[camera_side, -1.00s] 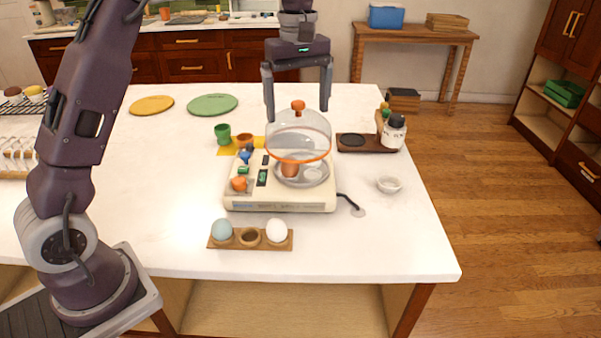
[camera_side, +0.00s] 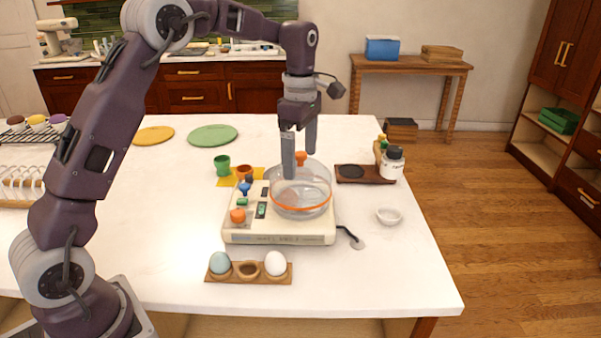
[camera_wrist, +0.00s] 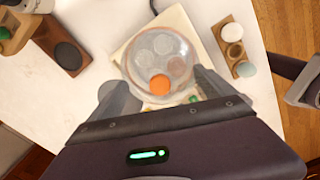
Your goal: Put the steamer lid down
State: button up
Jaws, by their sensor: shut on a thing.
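The steamer lid (camera_side: 314,180) is a clear dome with an orange rim and an orange knob (camera_side: 301,158). It is level over the tray of the cream steamer (camera_side: 280,232), its rim at or very close to the tray; I cannot tell if it touches. Through the dome in the wrist view (camera_wrist: 150,60) I see several round shapes, one brownish. My gripper (camera_side: 300,164) points down with its fingers on either side of the knob, shut on the lid. In the wrist view my gripper (camera_wrist: 161,88) has the knob between its fingers; the exact contact is unclear.
An egg holder (camera_side: 248,272) with a blue and a white egg stands in front. A white bowl (camera_side: 389,216) is at right, a wooden tray (camera_side: 352,180) with a bottle (camera_side: 392,163) behind it. Green and orange cups (camera_side: 222,164) stand left.

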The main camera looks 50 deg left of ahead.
aim_at(301, 165)
jog(key=shift+f, duration=1.45)
jog(key=shift+f, duration=0.15)
jog(key=o, duration=1.6)
